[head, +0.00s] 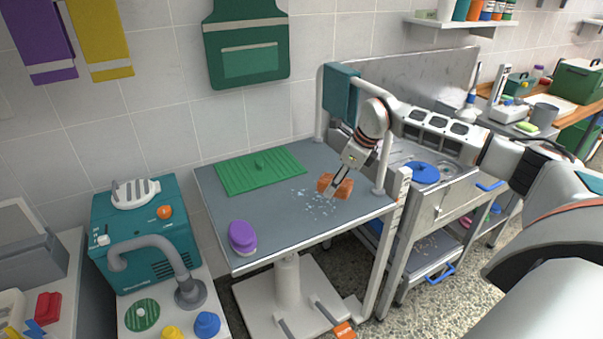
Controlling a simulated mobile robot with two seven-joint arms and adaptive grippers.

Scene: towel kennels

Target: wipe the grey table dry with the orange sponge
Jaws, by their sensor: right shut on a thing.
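The grey table (215,192) stands in the middle of the head view. Small pale wet spots lie on its top (316,206), just left of and in front of the sponge. The orange sponge (343,190) is at the table's right part, at the edge of these spots. My right gripper (337,185) reaches down from the right and is shut on the orange sponge. The sponge looks low at the tabletop, but I cannot tell whether it touches. My left gripper does not show.
A green ribbed mat (240,172) lies at the table's back and a purple oval object (242,237) at its front left corner. A post with a teal towel (341,92) rises at the back right. A teal machine (145,235) stands left; a steel cart (440,195) stands right.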

